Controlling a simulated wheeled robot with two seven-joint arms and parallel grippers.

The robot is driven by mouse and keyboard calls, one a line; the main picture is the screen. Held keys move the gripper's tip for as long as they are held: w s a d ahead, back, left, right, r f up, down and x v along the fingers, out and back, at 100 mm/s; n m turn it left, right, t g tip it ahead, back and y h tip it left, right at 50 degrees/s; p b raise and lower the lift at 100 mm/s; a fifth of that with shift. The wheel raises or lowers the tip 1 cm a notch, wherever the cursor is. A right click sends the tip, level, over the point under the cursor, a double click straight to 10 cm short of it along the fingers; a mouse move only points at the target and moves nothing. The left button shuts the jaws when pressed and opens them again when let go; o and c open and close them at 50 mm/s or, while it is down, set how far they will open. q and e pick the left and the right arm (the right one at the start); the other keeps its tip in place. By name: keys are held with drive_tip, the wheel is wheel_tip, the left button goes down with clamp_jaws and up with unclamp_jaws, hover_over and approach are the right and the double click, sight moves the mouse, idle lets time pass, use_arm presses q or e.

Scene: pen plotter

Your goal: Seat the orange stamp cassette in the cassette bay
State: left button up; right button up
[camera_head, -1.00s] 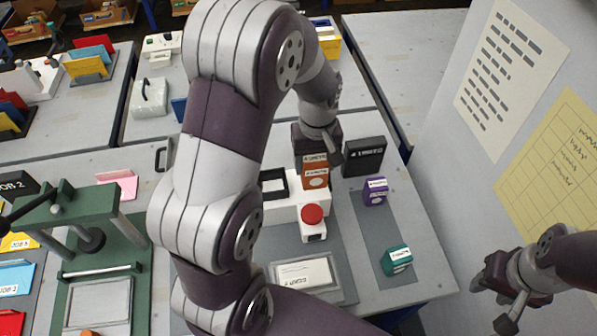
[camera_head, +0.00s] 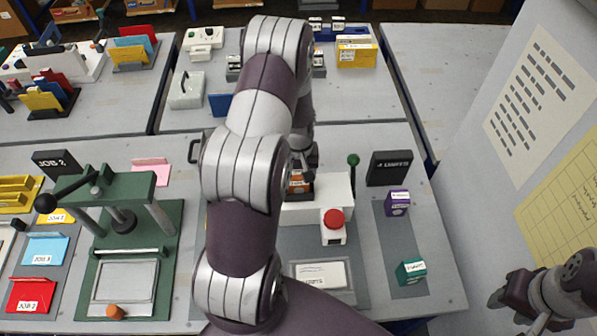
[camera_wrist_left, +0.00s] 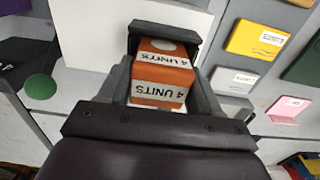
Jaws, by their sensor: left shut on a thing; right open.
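The orange stamp cassette (camera_head: 297,181) with white labels is between the fingers of my left gripper (camera_head: 301,168). In the left wrist view, the left gripper (camera_wrist_left: 162,88) is shut on the orange cassette (camera_wrist_left: 161,75), and a "4 UNITS" label faces the camera. The black-framed cassette bay (camera_wrist_left: 163,33) on the white stamp machine (camera_head: 335,187) is right at the cassette's far end. I cannot tell whether the cassette is inside the frame or just above it. My arm hides much of the bay in the head view. My right gripper (camera_head: 520,300) is open and empty at the lower right.
A red button (camera_head: 334,218) stands in front of the machine and a green-knobbed lever (camera_head: 353,160) behind. A purple cassette (camera_head: 397,202) and a teal cassette (camera_head: 411,271) sit on the grey strip at the right. A green press (camera_head: 120,215) stands at the left.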

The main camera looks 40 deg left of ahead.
use_arm(q)
drive_tip(key=shift+s+f, duration=0.1)
drive_tip(key=shift+f, duration=0.1)
drive_tip(key=o, duration=1.1)
drive_tip(key=shift+r, duration=0.1)
